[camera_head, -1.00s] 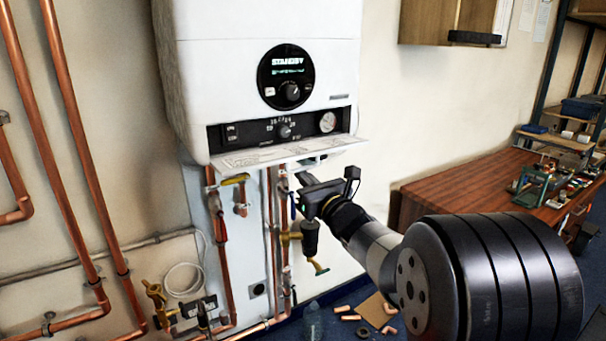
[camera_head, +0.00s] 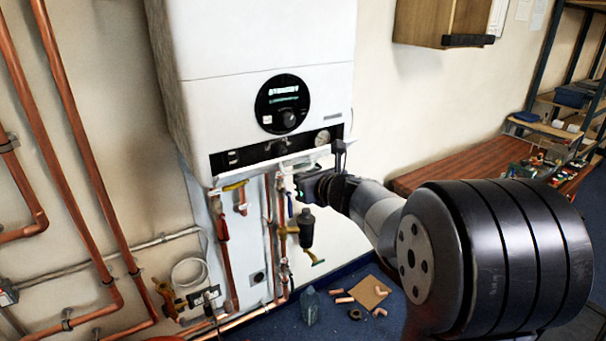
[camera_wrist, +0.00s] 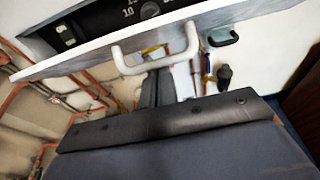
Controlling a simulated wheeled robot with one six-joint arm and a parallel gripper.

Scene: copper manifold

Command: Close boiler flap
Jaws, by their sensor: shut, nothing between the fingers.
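The white boiler (camera_head: 262,60) hangs on the wall with its dark control panel (camera_head: 235,156) showing. Its flap (camera_head: 225,176), a pale panel hinged below the controls, is part-way up, tilted, with the controls still visible above it. In the wrist view the flap (camera_wrist: 85,60) runs slanting across the top, with a white U-shaped handle (camera_wrist: 120,65) on its near side. My gripper (camera_head: 302,183) is at the flap's lower right. In the wrist view its dark fingers (camera_wrist: 158,80) are shut and empty, just under the handle; whether they touch the flap cannot be told.
Copper pipes and valves hang below the boiler, with a black-bodied valve (camera_head: 306,230) close under my gripper. A wooden workbench (camera_head: 455,168) with tools stands at right. A bottle (camera_head: 310,306) and pipe fittings lie on the blue floor. A wall cabinet (camera_head: 440,22) is upper right.

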